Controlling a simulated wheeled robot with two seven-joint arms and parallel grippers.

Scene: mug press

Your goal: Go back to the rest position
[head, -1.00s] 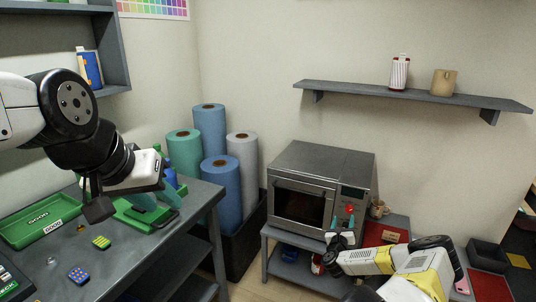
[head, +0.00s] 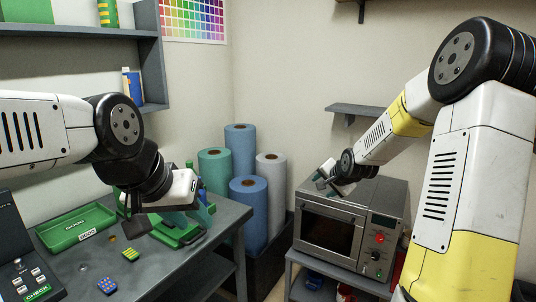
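My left gripper (head: 190,214) hangs over the left table beside the green press (head: 178,236). No held object shows at either gripper. The microwave door is shut, and a red button shows on its panel.
The left table holds a green tray (head: 76,228), a check device (head: 32,270) and small coloured blocks (head: 131,254). Fabric rolls (head: 248,200) stand in a dark bin between table and microwave. A wall shelf (head: 362,110) is partly hidden by my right arm.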

